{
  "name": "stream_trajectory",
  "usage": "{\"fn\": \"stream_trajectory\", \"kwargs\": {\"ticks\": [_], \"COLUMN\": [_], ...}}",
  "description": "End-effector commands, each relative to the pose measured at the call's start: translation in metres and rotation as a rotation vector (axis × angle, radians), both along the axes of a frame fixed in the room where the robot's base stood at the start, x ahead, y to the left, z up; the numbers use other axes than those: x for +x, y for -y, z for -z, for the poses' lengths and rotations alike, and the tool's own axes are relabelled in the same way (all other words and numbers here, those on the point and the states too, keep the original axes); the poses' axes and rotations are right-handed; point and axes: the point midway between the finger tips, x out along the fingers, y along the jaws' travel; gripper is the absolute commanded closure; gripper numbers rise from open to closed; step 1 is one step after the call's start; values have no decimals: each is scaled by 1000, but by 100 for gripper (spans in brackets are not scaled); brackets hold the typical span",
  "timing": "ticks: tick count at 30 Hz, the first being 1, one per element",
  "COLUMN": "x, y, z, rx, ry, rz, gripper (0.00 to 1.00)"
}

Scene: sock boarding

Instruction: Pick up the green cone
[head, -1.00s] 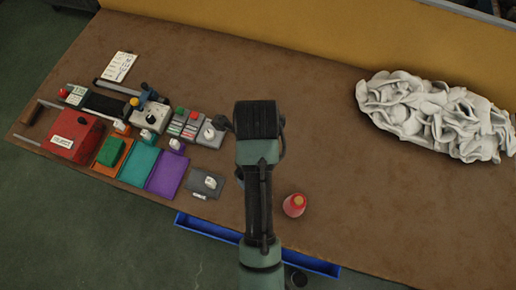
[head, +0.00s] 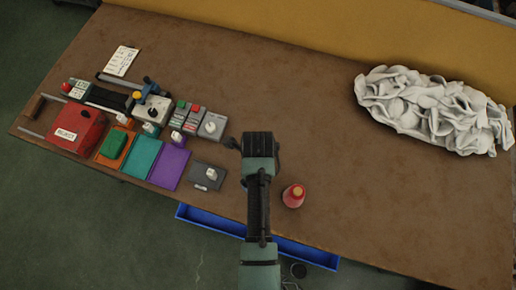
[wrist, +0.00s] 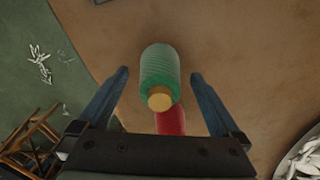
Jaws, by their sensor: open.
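The green cone (wrist: 159,70) is a ribbed green thread cone with a tan tip, seen from above in the wrist view. My gripper (wrist: 160,75) is open, with one finger on each side of the green cone and a gap between cone and fingers. I cannot tell how high above it the fingers are. In the head view no green cone shows; my arm covers that part of the table. My gripper's top (head: 258,146) shows there, its fingertips hidden.
A red cone (wrist: 170,120) stands close to the green one, partly covered by my gripper; the head view shows it (head: 294,196) right of my arm. Coloured pads and control boxes (head: 213,126) lie left. White fabric (head: 435,110) is piled right. A blue tray (head: 305,254) is below the table edge.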

Motion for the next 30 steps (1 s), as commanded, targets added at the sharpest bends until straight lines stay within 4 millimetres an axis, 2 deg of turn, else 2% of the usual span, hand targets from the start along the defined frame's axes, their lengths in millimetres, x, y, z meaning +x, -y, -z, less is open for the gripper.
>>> {"fn": "stream_trajectory", "kwargs": {"ticks": [9, 11, 25, 26, 30], "x": [0, 0, 0, 0, 0], "y": [0, 0, 0, 0, 0], "z": [6, 6, 6, 6, 6], "rx": [0, 0, 0, 0, 0], "ry": [1, 1, 0, 1, 1], "rz": [0, 0, 0, 0, 0], "gripper": [0, 9, 94, 96, 96]}}
